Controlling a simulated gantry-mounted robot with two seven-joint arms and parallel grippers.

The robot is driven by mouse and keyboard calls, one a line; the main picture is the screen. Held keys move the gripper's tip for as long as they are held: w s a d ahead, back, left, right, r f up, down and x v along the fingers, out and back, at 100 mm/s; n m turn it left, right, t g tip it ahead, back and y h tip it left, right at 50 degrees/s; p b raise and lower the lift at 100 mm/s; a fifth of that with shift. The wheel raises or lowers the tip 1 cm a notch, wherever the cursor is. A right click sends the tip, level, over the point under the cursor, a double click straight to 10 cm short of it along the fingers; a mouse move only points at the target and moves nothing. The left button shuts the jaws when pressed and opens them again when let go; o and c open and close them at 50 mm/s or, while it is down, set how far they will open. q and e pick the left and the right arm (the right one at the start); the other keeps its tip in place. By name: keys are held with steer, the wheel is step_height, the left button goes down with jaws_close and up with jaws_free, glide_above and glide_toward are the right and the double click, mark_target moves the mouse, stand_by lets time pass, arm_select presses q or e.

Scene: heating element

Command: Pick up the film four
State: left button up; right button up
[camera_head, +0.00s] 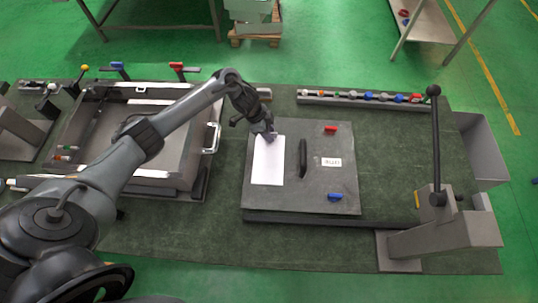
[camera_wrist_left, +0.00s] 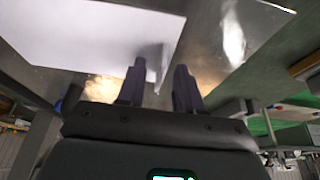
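A white rectangular sheet, which I take to be the film (camera_head: 268,168), lies on or just above the left part of a dark plate (camera_head: 320,203). My left gripper (camera_head: 268,136) is at the sheet's far edge, pointing down. In the left wrist view the sheet (camera_wrist_left: 85,35) fills the upper left, and the two fingers (camera_wrist_left: 160,86) stand apart with a gap between them. The sheet's edge comes close to the gap; whether it lies between the fingers is not clear. No label "four" is readable on the sheet. My right gripper is not in view.
A lever press (camera_head: 445,235) stands right. A metal frame box (camera_head: 130,130) lies left. A rail with coloured parts (camera_head: 365,97) runs behind.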

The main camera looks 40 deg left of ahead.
arm_select(q)
jaws_close()
steer(key=shift+r, duration=0.15)
